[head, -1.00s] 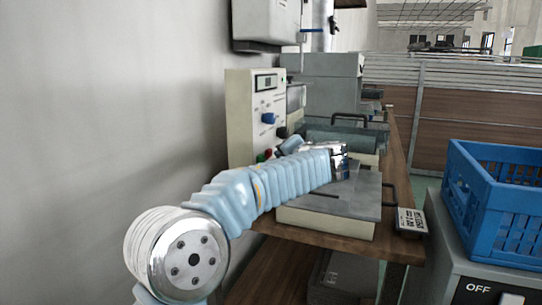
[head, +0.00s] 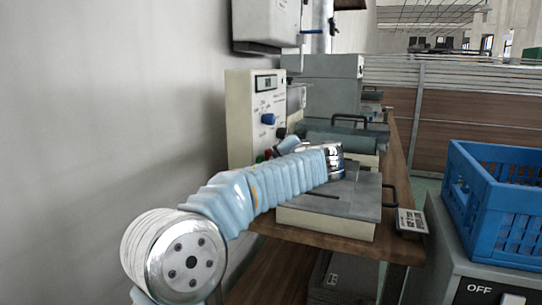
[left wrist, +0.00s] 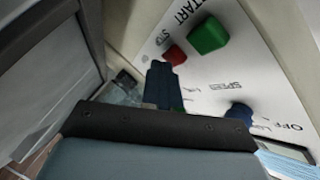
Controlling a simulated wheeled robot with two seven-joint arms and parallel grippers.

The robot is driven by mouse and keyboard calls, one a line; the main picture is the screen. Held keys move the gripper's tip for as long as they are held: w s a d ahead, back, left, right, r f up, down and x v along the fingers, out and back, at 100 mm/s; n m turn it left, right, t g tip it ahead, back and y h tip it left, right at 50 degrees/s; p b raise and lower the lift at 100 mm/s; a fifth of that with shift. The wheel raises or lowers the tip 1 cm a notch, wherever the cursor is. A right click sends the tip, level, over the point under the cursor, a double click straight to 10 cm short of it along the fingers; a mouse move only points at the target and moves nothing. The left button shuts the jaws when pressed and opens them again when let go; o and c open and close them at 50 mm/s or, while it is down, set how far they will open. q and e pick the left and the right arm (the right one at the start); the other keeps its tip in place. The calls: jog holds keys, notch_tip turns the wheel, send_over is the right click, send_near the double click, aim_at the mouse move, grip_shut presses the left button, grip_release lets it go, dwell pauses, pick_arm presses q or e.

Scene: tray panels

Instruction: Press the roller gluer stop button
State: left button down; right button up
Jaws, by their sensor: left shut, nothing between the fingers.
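The red stop button (left wrist: 175,54) sits on the white control panel under the word STOP in the left wrist view. The green start button (left wrist: 208,36) is beside it. My left gripper (left wrist: 162,68) is shut and empty, its dark fingertips at the red button's lower left edge in that view. I cannot tell whether they touch it. In the head view the cream control box (head: 240,108) stands by the wall, with the red button (head: 268,153) low on its face. My arm partly covers that area. My right gripper is not in view.
A blue knob (left wrist: 238,112) marked SPEED is on the same panel. A grey roller machine (head: 335,137) and a flat grey plate (head: 335,200) with handles stand on the wooden bench. A blue crate (head: 500,225) is at the right.

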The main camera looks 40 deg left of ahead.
pick_arm(q)
jog(key=shift+a, duration=0.15)
dwell(0.4)
jog(key=shift+w+d, duration=0.15)
jog(key=shift+d, duration=0.7)
jog(key=shift+d, duration=0.15)
jog(key=shift+w+d, duration=0.2)
jog(key=shift+d, duration=0.6)
jog(key=shift+w+d, duration=0.2)
jog(key=shift+d, duration=0.55)
jog(key=shift+w+d, duration=0.2)
jog(key=shift+d, duration=0.6)
